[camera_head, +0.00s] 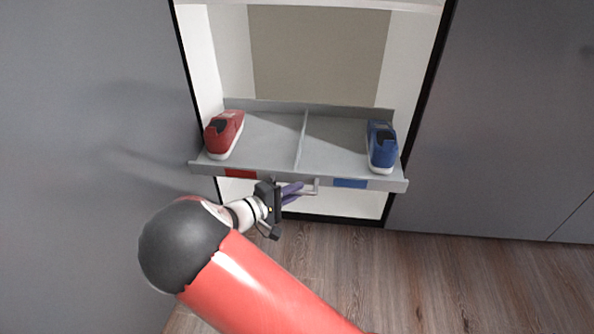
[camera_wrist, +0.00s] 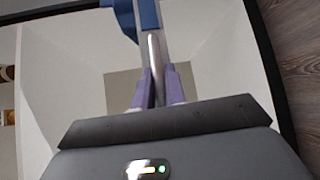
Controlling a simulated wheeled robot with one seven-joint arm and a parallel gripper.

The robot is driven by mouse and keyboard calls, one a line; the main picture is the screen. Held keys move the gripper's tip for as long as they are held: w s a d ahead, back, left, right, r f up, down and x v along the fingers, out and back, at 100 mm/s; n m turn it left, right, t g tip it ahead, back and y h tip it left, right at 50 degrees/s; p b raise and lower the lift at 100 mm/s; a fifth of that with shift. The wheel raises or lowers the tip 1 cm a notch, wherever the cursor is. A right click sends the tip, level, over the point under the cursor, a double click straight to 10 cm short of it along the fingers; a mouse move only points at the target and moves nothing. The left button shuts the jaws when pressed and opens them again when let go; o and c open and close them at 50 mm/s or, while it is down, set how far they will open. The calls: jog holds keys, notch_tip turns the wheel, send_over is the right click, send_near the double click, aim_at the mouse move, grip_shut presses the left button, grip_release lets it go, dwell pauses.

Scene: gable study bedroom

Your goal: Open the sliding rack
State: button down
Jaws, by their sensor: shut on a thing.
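The sliding rack (camera_head: 270,140) is a grey tray with a low divider, set in a tall white cabinet opening. Its front lip overlaps the opening's dark side edges; how far it stands out is hard to tell. A light metal handle (camera_head: 316,186) sits at the middle of the front, and shows as a silver bar in the wrist view (camera_wrist: 155,60). My gripper (camera_head: 299,189) comes from the lower left. Its purple fingers are shut on the handle, one on each side of the bar in the wrist view (camera_wrist: 158,88).
A red shoe (camera_head: 224,134) stands on the rack's left half, a blue shoe (camera_head: 382,146) on its right. The front has a red label (camera_head: 240,174) and a blue label (camera_head: 350,184). Grey panels (camera_head: 510,120) flank the opening. Wooden floor (camera_head: 450,285) in front is clear.

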jog(key=s, duration=0.6)
jog(key=shift+s+p, duration=0.15)
jog(key=shift+p, duration=0.15)
jog(key=shift+a, duration=0.1)
jog(key=c, duration=1.5)
grip_release()
jog(key=shift+o, duration=0.2)
jog(key=v, duration=0.7)
jog(key=shift+s+a+p, duration=0.3)
jog(key=shift+p, duration=0.1)
